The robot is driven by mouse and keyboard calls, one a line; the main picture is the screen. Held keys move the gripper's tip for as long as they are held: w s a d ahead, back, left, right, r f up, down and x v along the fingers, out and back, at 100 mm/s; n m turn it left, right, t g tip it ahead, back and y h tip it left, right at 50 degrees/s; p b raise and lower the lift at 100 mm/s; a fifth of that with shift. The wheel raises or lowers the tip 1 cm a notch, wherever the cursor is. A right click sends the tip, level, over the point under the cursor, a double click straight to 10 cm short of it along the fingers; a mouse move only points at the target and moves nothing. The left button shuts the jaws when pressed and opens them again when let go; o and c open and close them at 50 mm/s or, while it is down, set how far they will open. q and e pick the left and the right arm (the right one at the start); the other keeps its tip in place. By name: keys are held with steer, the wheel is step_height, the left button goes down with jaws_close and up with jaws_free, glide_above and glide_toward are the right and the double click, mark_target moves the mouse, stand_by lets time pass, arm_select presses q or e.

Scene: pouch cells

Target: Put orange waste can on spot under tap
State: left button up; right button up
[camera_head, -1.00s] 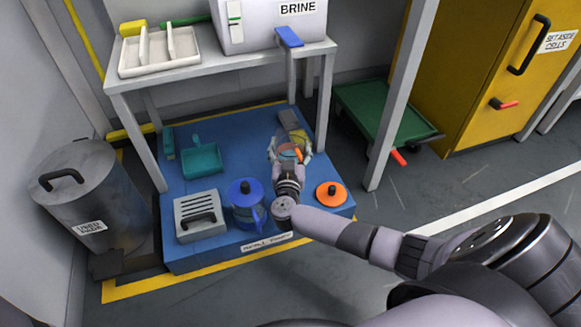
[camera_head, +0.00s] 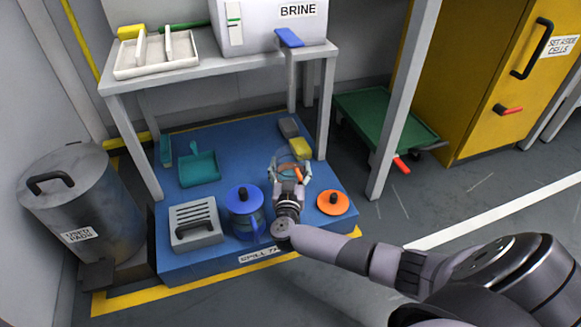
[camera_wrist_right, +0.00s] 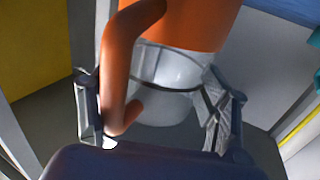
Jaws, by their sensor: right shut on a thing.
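My right gripper (camera_head: 290,170) is low over the blue platform and is shut on the orange waste can. In the right wrist view the can's orange wall (camera_wrist_right: 185,22) and orange handle (camera_wrist_right: 122,60) show, with a clear, whitish part between the fingers (camera_wrist_right: 155,110). In the head view the gripper hides most of the can, and I cannot tell whether it touches the platform. The blue tap (camera_head: 289,37) juts from the BRINE tank (camera_head: 262,22) over the table's front edge. No marked spot under it can be made out. My left gripper is not in view.
On the platform (camera_head: 235,147) are a blue-lidded jug (camera_head: 245,212), an orange lid (camera_head: 333,202), a grey slotted box (camera_head: 195,222), a teal dustpan (camera_head: 200,167) and a yellow block (camera_head: 300,147). A table leg (camera_head: 326,105) stands behind the gripper. A green cart (camera_head: 385,125) is at right.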

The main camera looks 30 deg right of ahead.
steer(key=shift+f, duration=0.25)
steer(key=o, duration=1.3)
steer(key=shift+s+f, duration=0.1)
steer(key=shift+f, duration=0.05)
steer(key=shift+r, duration=0.35)
steer(key=p+v, duration=0.2)
steer(key=r+p+v, duration=0.1)
steer(key=p+v, duration=0.1)
steer(key=v, duration=0.1)
steer(key=shift+p+v, duration=0.5)
steer(key=shift+v, duration=0.35)
steer(key=shift+s+a+f, duration=0.2)
steer(key=shift+s+a, duration=0.05)
steer(key=shift+s, duration=0.05)
